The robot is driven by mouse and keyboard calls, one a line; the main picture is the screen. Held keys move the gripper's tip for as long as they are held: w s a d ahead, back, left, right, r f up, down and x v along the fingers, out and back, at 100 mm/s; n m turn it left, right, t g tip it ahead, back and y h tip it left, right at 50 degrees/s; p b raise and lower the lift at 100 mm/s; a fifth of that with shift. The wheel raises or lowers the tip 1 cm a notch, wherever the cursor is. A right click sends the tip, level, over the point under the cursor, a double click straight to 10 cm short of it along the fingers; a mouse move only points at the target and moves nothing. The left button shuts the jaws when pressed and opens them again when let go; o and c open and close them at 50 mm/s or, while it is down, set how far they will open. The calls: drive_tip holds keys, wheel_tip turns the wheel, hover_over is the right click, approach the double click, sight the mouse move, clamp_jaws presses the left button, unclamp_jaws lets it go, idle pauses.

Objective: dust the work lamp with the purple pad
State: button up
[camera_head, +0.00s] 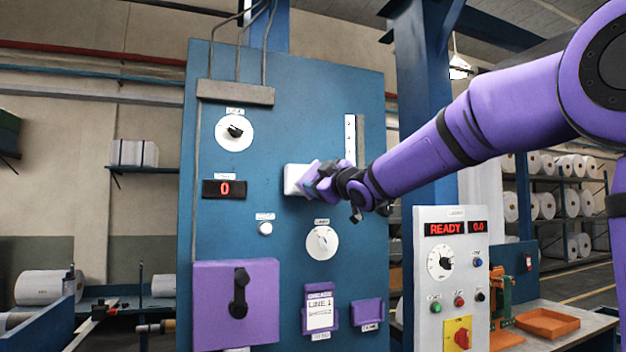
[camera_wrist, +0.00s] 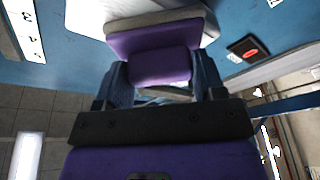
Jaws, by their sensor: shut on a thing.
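My gripper (camera_head: 338,188) reaches in from the right in the head view, in front of the blue panel. It is shut on the purple pad (camera_head: 317,180), whose purple block with a grey face layer shows between my fingers in the wrist view (camera_wrist: 155,42). A white box-shaped thing (camera_head: 293,176) sits on the panel just left of the pad and seems to be the work lamp. It also shows in the wrist view (camera_wrist: 90,14), right behind the pad's grey face. The pad appears to be against it or very close; I cannot tell whether they touch.
The panel (camera_head: 285,105) carries dials, a red display (camera_head: 224,189), a white scale strip (camera_head: 350,138) close to my gripper and a purple box (camera_head: 212,300) low down. A grey control box (camera_head: 450,280) reading READY stands below my arm.

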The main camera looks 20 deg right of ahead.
drive_tip(key=d, duration=0.7)
drive_tip(key=shift+d, duration=0.3)
idle(0.5)
drive_tip(key=shift+s+a, duration=0.1)
drive_tip(key=shift+a, duration=6.65)
drive_tip(key=shift+s, duration=0.1)
drive_tip(key=shift+s, duration=2.9)
drive_tip(key=shift+s, duration=0.1)
drive_tip(key=s, duration=0.2)
drive_tip(key=shift+s, duration=0.4)
